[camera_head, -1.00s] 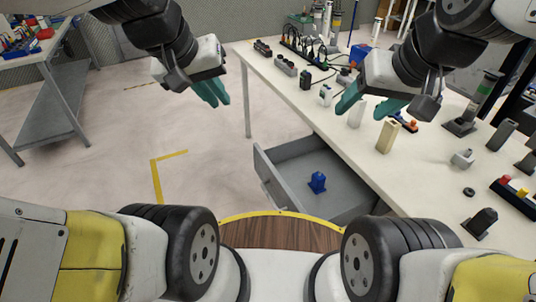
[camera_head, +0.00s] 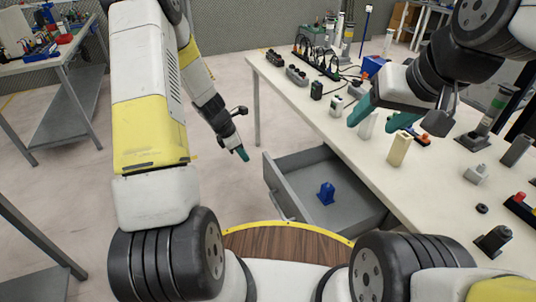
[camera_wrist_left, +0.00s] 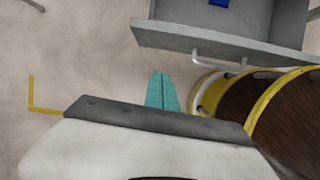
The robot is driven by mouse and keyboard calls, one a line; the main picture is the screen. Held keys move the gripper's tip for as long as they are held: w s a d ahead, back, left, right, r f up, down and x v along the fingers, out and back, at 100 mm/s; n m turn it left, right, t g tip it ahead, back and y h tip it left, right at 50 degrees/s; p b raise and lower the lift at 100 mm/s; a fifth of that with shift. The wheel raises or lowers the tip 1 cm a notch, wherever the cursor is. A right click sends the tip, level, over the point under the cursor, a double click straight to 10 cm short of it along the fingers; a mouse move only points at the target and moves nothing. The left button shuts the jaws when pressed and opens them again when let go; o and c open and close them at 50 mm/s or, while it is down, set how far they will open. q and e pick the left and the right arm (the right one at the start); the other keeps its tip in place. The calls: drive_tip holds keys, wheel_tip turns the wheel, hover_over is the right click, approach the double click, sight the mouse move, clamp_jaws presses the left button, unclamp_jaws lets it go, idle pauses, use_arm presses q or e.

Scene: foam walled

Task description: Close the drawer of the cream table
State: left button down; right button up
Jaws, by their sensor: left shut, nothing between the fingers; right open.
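The cream table (camera_head: 365,140) runs along the right side of the head view. Its grey drawer (camera_head: 283,187) is pulled out, with a blue object (camera_head: 326,193) inside. In the left wrist view the drawer front (camera_wrist_left: 215,42) and its pale handle (camera_wrist_left: 222,61) show at the top right. My left gripper (camera_head: 243,154) is shut and empty, in front of the drawer and to its left, apart from it. Its teal fingers (camera_wrist_left: 163,92) are together in the wrist view. My right gripper (camera_head: 381,118) is open and empty above the table top.
A beige block (camera_head: 400,149), several switches, sockets and cables stand on the cream table. Another table (camera_head: 62,62) with small parts stands at the far left. The floor (camera_head: 228,90) between the tables is clear.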

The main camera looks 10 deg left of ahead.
use_arm(q)
wheel_tip(320, 180, down, 2)
hover_over(269, 179)
drive_tip(key=s+a, duration=0.1)
drive_tip(key=a, duration=0.1)
wheel_tip(269, 179, down, 9)
drive_tip(key=shift+f+n, duration=0.2)
drive_tip(key=shift+n, duration=0.2)
